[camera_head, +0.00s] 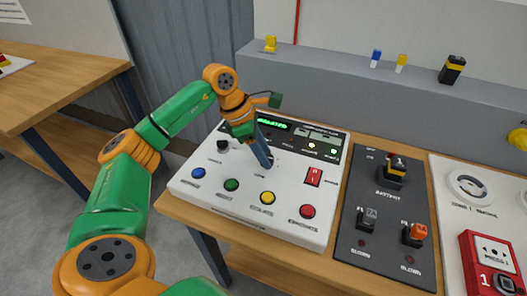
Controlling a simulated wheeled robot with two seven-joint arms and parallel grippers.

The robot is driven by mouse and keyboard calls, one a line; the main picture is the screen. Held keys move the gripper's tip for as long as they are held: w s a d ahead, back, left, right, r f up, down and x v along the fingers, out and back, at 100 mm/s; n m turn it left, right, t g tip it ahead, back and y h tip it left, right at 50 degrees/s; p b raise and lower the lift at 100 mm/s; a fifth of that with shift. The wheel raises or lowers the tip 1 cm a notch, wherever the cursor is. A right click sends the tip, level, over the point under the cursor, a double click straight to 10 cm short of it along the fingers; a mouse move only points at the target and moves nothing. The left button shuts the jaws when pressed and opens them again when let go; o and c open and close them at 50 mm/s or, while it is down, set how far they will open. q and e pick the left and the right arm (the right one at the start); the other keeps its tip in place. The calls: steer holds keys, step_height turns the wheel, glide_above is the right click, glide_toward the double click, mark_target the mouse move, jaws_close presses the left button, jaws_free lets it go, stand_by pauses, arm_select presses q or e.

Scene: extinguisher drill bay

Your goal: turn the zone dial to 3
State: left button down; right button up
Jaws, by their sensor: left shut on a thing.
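The white control console (188,182) sits on the wooden table, with a display strip along its back. My left gripper (266,160) reaches down to the middle of the console top. It is shut on a small dark knob there, which looks like the zone dial; the fingers hide most of it. The dial's pointer and number marks cannot be read. My right gripper is not in view.
The console also has a black knob (222,145), blue (198,173), green (232,185), yellow (267,198) and red (307,211) buttons, and a red switch (314,177). A dark battery and fuse panel (384,238) stands to the right, beside a white panel with a red box (491,262).

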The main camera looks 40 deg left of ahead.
mark_target(254, 163)
arm_select(q)
steer(key=shift+c, duration=2.1)
jaws_free()
steer(key=shift+w+d, duration=0.1)
steer(key=v, duration=0.6)
steer(key=shift+r, duration=0.5)
